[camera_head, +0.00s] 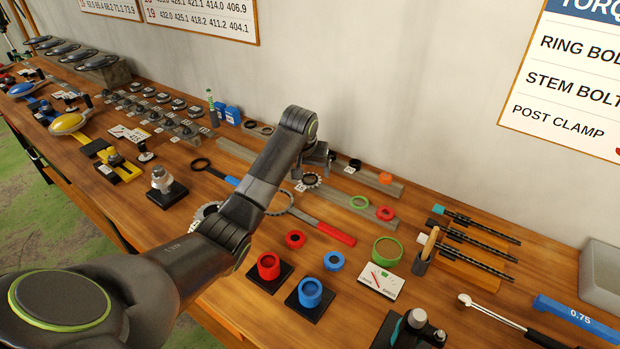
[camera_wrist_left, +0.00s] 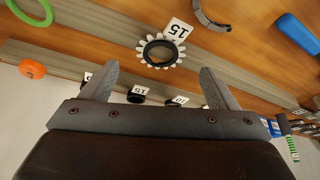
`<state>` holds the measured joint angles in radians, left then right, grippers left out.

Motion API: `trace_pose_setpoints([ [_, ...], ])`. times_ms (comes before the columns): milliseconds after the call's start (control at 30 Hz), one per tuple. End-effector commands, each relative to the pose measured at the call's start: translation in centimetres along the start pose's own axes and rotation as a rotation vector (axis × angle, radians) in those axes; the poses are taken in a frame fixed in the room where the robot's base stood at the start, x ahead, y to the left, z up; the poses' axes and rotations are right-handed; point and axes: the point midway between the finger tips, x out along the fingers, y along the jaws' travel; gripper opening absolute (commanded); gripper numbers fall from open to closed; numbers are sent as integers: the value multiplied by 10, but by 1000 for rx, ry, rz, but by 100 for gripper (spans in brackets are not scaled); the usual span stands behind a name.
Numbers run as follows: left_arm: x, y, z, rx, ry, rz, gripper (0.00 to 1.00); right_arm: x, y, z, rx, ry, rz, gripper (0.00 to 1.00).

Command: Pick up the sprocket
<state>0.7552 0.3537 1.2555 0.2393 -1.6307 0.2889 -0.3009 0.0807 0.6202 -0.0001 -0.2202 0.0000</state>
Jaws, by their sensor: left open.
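My left forearm hides part of the bench and of a larger toothed ring (camera_head: 205,211). My right gripper is in neither view.
A red-handled tool (camera_head: 336,234) lies in front. Red (camera_head: 268,266) and blue (camera_head: 310,291) cups stand nearer. The wall rises behind the bench.

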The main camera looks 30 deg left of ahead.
Motion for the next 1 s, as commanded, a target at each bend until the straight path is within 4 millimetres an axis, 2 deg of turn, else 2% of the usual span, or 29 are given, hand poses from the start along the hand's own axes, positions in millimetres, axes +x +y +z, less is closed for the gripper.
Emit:
trace_pose_setpoints([
  [167, 19, 0, -3, 0, -4, -1, 82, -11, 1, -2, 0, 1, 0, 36],
  [333, 37, 0, -2, 0, -2, 0, 82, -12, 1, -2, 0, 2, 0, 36],
  [700, 43, 0, -2, 1, 0, 0, 80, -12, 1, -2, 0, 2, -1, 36],
  [1000, 43, 0, -2, 1, 0, 0, 41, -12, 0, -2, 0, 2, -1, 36],
])
